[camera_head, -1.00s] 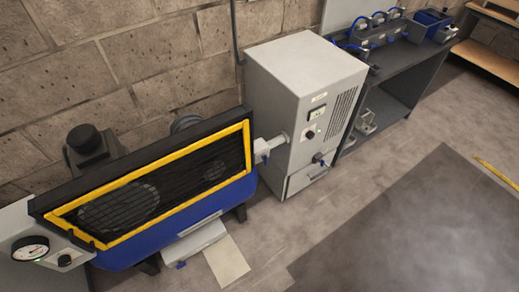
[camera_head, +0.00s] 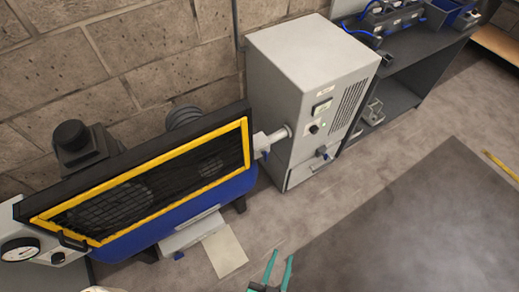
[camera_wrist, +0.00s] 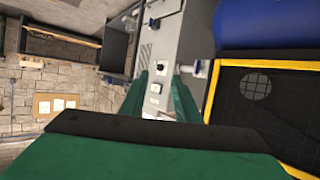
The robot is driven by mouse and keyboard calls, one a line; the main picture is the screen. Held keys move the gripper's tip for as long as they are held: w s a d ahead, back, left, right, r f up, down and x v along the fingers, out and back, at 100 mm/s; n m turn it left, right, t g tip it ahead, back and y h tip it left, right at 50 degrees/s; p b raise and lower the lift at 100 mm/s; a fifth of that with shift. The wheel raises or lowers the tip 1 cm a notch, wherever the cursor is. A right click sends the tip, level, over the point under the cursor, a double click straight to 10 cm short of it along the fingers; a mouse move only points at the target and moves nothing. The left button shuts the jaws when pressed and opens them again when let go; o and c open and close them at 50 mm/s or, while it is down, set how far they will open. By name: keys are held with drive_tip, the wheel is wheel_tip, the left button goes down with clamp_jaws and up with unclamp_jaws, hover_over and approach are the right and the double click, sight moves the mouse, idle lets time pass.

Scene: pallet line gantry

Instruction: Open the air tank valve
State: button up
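The blue air tank (camera_head: 205,208) sits under a black mesh guard with a yellow frame at the left of the head view. A short pipe with a pale fitting (camera_head: 262,147) joins its right end to a grey cabinet (camera_head: 305,80). A small blue-handled valve (camera_head: 322,152) is low on the cabinet front. I cannot tell for certain which part is the tank valve. My gripper (camera_head: 281,256) has teal fingers, apart and empty, at the bottom edge. In the wrist view my gripper (camera_wrist: 160,76) points toward the cabinet (camera_wrist: 165,42), with the yellow-edged guard (camera_wrist: 255,95) at the right.
A gauge (camera_head: 19,249) is at the lower left. A pale sheet (camera_head: 225,251) lies on the floor before the tank. A dark workbench (camera_head: 425,65) with blue-hosed equipment stands right of the cabinet. A dark floor mat (camera_head: 410,225) covers the right foreground, clear of objects.

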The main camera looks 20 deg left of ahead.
drive_tip(key=w+a+f+n+g+y, duration=0.2)
drive_tip(key=w+a+f, duration=0.1)
drive_tip(key=w+f, duration=0.7)
drive_tip(key=n+g+y, duration=0.3)
drive_tip(key=n+y, duration=0.5)
approach(267, 156)
drive_tip(key=d+f+x, duration=0.1)
drive_tip(key=x, duration=0.3)
drive_tip(key=shift+w+a+r+y, duration=0.3)
drive_tip(key=shift+w+a+y, duration=0.15)
drive_tip(key=shift+a, duration=0.2)
drive_tip(key=x, duration=1)
drive_tip(key=shift+f, duration=0.2)
clamp_jaws()
